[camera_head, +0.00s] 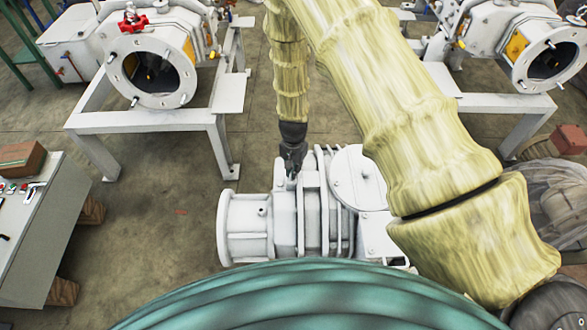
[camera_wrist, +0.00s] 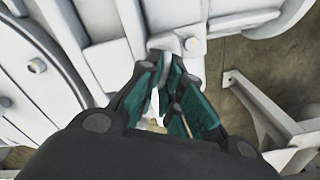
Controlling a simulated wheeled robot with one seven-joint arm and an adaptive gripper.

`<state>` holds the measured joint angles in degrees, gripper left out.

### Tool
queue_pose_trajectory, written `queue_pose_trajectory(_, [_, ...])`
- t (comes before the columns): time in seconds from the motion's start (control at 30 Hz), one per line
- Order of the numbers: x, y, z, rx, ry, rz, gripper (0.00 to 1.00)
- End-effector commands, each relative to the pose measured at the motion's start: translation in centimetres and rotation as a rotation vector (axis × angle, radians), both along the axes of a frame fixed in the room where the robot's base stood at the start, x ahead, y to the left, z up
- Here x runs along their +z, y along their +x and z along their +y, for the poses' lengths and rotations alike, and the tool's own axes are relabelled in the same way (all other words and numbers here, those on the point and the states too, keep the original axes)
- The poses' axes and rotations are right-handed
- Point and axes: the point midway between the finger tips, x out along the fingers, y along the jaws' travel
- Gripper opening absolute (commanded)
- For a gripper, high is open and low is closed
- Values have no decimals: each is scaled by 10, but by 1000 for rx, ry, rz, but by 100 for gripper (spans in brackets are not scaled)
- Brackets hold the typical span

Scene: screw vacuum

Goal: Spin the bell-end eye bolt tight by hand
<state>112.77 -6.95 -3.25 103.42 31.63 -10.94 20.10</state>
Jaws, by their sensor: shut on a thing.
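The white vacuum pump (camera_head: 315,215) lies on its side in the middle of the head view, its wide bell-shaped end at the left. My gripper (camera_head: 291,172) points down at the top of the casing, near the bell end. In the wrist view the teal-padded fingers of my gripper (camera_wrist: 168,75) are closed together close to the white casing (camera_wrist: 105,60). A small pale piece (camera_wrist: 154,103), probably the eye bolt, shows between the pads. The fingers hide most of it. I cannot see its thread or whether its base touches the casing.
Two white frames (camera_head: 225,95) carrying round-flanged chambers (camera_head: 150,70) stand behind the pump. A grey control cabinet (camera_head: 50,225) with buttons stands at the left. A teal rounded surface (camera_head: 300,300) fills the front. Open floor (camera_head: 165,205) lies left of the pump.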

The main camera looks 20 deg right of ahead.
Motion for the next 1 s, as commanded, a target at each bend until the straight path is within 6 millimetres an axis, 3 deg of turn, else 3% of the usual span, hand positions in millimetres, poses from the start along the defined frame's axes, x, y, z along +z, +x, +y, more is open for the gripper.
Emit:
queue_pose_trajectory(0.03, [3,3,-1,0,-1,-6,0])
queue_pose_trajectory(0.1, [3,3,-1,0,-1,-6,17])
queue_pose_trajectory(0.2, [2,3,0,1,-1,-5,29])
queue_pose_trajectory(0.57, [4,1,0,1,-1,-2,29])
queue_pose_trajectory(0.77, [25,2,0,2,-1,-5,29])
queue_pose_trajectory(1.0, [63,2,0,2,-1,-5,29])
